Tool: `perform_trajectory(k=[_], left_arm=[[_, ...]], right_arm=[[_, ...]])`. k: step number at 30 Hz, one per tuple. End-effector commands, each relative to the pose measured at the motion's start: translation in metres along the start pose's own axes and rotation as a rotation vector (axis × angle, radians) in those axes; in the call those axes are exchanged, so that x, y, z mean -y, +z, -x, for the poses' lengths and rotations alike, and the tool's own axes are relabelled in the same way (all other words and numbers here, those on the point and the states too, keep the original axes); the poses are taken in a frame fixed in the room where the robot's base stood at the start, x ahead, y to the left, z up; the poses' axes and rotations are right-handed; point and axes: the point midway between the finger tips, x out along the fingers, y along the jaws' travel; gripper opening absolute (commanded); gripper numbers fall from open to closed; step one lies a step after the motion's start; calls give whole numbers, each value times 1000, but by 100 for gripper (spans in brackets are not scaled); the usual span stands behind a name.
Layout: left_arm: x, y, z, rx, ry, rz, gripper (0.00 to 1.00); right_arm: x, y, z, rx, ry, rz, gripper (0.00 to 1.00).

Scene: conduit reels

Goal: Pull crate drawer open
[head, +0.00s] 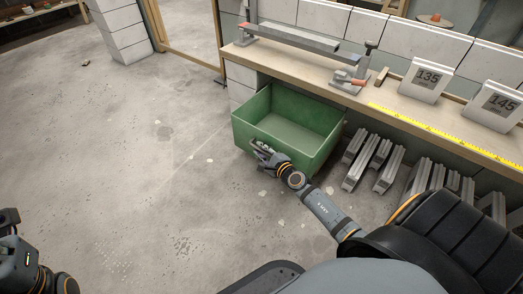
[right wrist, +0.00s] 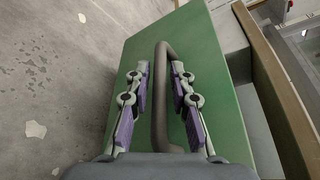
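The green crate drawer (head: 318,150) stands out from under the workbench, and its open, empty inside shows in the head view. Its green front (right wrist: 215,85) fills much of the right wrist view, with a grey-brown bar handle (right wrist: 161,95) on it. My right gripper (head: 258,148) is at the crate's front. In the right wrist view its two purple-padded fingers (right wrist: 160,88) stand on either side of the handle, with a narrow gap showing on each side. Part of my left arm shows at the lower left of the head view; its fingers do not show.
The wooden workbench (head: 300,73) carries a metal bar tool (head: 300,38), a yellow measuring tape (head: 440,132) and signs marked 135 (head: 427,78) and 145 (head: 495,103). Grey metal channels (head: 375,160) stand below it, right of the crate. The concrete floor to the left is clear.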

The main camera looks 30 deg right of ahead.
Motion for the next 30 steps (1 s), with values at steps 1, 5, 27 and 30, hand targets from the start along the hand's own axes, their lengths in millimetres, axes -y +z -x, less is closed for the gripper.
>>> perform_trajectory(k=[1, 5, 27, 30], left_arm=[[0, 0, 0, 0, -2, 0, 40], [0, 0, 0, 0, -2, 0, 40], [0, 0, 0, 0, 0, 0, 40], [0, 0, 0, 0, 0, 0, 40]], right_arm=[[0, 0, 0, 0, 0, 0, 22], [-1, -1, 10, -1, 2, 3, 22], [-17, -11, 134, -2, 6, 4, 22], [-20, -13, 151, -2, 5, 4, 22]])
